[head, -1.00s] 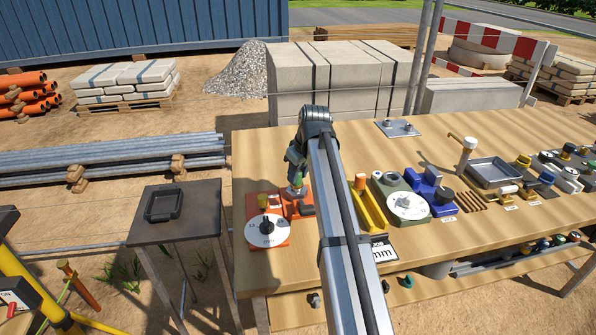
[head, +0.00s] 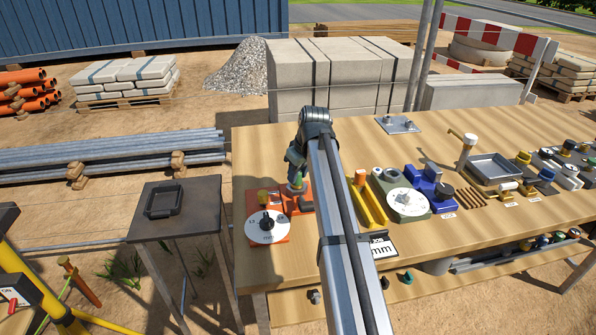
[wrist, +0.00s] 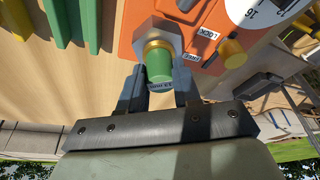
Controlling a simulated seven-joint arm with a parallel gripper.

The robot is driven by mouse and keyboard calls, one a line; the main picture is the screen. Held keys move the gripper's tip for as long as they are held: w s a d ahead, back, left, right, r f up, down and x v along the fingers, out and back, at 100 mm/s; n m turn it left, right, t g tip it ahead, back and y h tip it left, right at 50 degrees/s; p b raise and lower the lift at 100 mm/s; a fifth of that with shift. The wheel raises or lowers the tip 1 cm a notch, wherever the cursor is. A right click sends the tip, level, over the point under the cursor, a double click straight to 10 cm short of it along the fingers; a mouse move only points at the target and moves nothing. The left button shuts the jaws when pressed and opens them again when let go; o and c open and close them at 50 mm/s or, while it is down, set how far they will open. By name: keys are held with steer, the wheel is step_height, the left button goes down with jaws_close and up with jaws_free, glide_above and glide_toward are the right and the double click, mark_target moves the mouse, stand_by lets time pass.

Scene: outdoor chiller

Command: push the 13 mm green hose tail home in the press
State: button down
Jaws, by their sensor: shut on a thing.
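In the head view, the press (head: 283,238) stands at the table's left end with a white dial (head: 267,226) in front. There my gripper (head: 297,184) is over the press, and my arm hides part of it.
A yellow knob (wrist: 231,52) stands on the press close to my gripper, beside LOCK and FREE labels. Yellow holders (head: 366,203) and a grey-green dial unit (head: 405,200) stand to the right. The table front left of my arm is clear. A black tray (head: 163,200) is on a side table.

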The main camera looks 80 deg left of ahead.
steer(key=shift+f, duration=0.1)
steer(key=shift+c, duration=1.1)
jaws_free()
steer(key=v, duration=0.7)
steer(key=v, duration=1.3)
steer(key=shift+w+r, duration=0.15)
steer(key=shift+r, duration=0.25)
steer(key=shift+w, duration=0.1)
